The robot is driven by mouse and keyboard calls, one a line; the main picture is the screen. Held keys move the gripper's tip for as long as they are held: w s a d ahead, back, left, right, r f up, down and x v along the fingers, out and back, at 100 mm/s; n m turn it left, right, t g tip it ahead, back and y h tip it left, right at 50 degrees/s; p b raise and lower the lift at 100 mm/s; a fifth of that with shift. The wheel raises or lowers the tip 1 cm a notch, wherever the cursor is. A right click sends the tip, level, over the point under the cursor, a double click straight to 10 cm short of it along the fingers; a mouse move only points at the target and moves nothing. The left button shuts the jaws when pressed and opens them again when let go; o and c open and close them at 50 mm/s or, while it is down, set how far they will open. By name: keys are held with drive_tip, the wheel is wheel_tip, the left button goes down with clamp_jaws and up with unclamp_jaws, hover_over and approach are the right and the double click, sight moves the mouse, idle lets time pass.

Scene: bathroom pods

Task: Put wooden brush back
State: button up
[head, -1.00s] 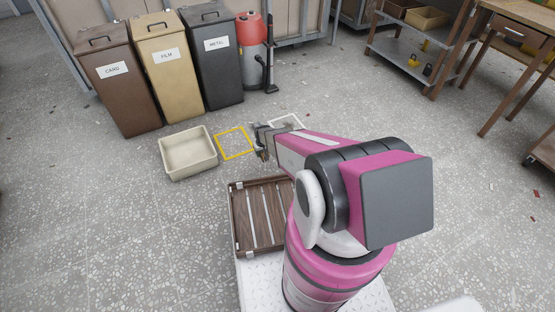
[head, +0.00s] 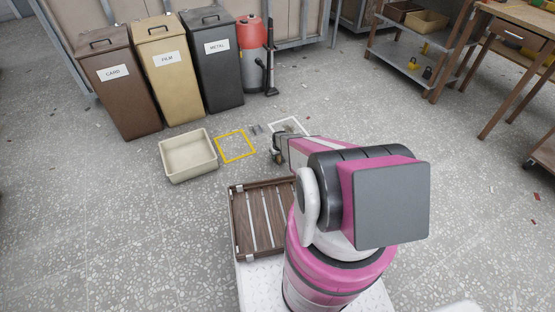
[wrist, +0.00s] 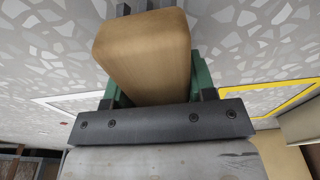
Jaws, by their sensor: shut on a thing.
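The wooden brush (wrist: 145,52) shows in the wrist view as a tan wooden block with rounded edges, held between the green pads of my gripper (wrist: 152,85). Its bristles are not visible. In the head view, my gripper (head: 278,150) is low over the floor between the yellow square outline (head: 235,158) and the white square outline (head: 300,126). The brush is too small to make out there. Small grey bars (head: 257,128) lie on the floor just beyond my gripper; dark grey prongs (wrist: 124,9) also show past the brush in the wrist view.
A cream bin (head: 188,157) stands left of the yellow outline. A slatted wooden tray (head: 240,225) is in front of me. Card (head: 118,85), film (head: 168,72) and metal (head: 216,62) bins stand at the back left.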

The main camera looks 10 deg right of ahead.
drive_tip(key=shift+f, duration=1.25)
drive_tip(key=shift+f, duration=0.1)
drive_tip(key=o, duration=0.9)
drive_tip(key=r, duration=0.4)
drive_tip(key=s+r, duration=0.1)
drive_tip(key=r, duration=0.7)
drive_tip(key=shift+s+d+r, duration=0.1)
drive_tip(key=shift+s+d, duration=0.05)
drive_tip(key=shift+s, duration=0.15)
drive_tip(key=s+a+r+m, duration=0.1)
drive_tip(key=s+r, duration=0.8)
drive_tip(key=r, duration=0.5)
drive_tip(key=s+a+r+m+g, duration=0.1)
drive_tip(key=s+a+r, duration=0.1)
drive_tip(key=s+r, duration=0.8)
drive_tip(key=s+a+r+m, duration=0.1)
drive_tip(key=s+r, duration=0.8)
drive_tip(key=r, duration=0.9)
drive_tip(key=shift+s+a+r, duration=0.15)
drive_tip(key=shift+s+a, duration=0.1)
drive_tip(key=shift+a, duration=0.3)
